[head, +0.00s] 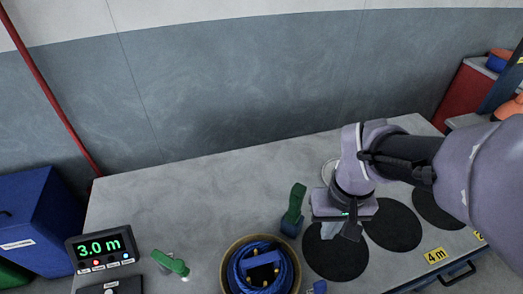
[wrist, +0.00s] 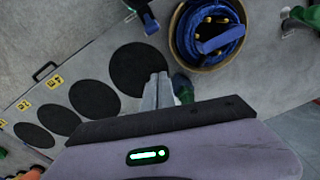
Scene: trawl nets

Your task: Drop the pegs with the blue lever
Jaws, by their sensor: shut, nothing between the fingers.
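A blue block with yellow pegs (head: 263,259) lies on coiled blue rope in a round basket (head: 226,272); the block also shows in the wrist view (wrist: 222,39). A small blue piece (head: 319,287) is cut off by the bottom edge. I cannot tell which piece is the blue lever. My gripper (head: 351,231) is shut and empty, right of the upright piece and above a black disc (head: 336,258).
More black discs (head: 392,229) run right along the table (head: 180,200), near a yellow "4 m" label (head: 434,255). A display reading 3.0 m (head: 101,248) and a green-handled piece (head: 171,263) stand left. The table's back left is clear. A blue bin (head: 38,220) stands beyond.

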